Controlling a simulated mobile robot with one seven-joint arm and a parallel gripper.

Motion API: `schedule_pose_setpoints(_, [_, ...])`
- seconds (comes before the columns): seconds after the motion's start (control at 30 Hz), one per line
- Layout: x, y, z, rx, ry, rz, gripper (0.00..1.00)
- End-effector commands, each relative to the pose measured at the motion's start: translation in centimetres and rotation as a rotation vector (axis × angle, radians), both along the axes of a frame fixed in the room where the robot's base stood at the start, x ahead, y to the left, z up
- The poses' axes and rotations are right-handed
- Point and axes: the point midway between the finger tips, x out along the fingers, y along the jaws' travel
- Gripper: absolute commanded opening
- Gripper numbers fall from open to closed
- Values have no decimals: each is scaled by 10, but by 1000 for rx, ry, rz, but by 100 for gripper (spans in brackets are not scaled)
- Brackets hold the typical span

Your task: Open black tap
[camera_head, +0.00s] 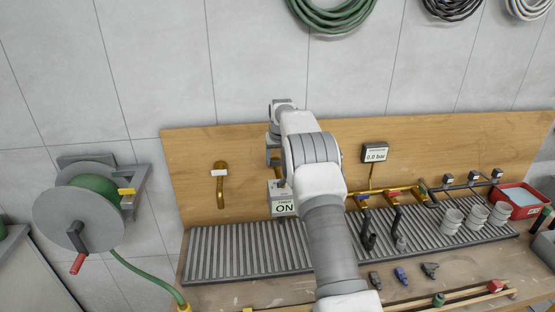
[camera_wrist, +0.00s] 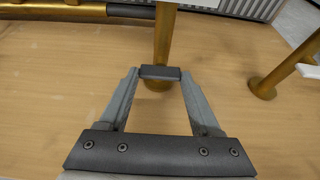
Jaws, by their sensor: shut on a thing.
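My gripper (camera_wrist: 160,73) is shut on a small dark bar between its fingertips, which looks like the black tap's handle. The bar lies in front of an upright brass pipe (camera_wrist: 164,35) on the wooden board, in the wrist view. In the head view my arm covers the fingertips and most of this tap; only a bit of brass shows beside the arm. Below it hangs a grey timer box (camera_head: 284,208) reading "ON".
Another brass tap (camera_head: 221,188) with a white tag is on the board to the left. A hose reel (camera_head: 85,210) is further left. A gauge (camera_head: 375,152) reading 0.0 bar and brass pipework are on the right. A slatted grate (camera_head: 225,252) lies below.

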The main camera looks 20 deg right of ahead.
Motion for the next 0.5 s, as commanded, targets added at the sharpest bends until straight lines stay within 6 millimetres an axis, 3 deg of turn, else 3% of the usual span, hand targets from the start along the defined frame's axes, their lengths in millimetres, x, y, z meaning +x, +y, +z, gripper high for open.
schedule_pose_setpoints(0.27, [0, 0, 1, 1, 1, 49, 9])
schedule_pose_setpoints(0.5, [0, -2, 1, 4, 1, 197, 9])
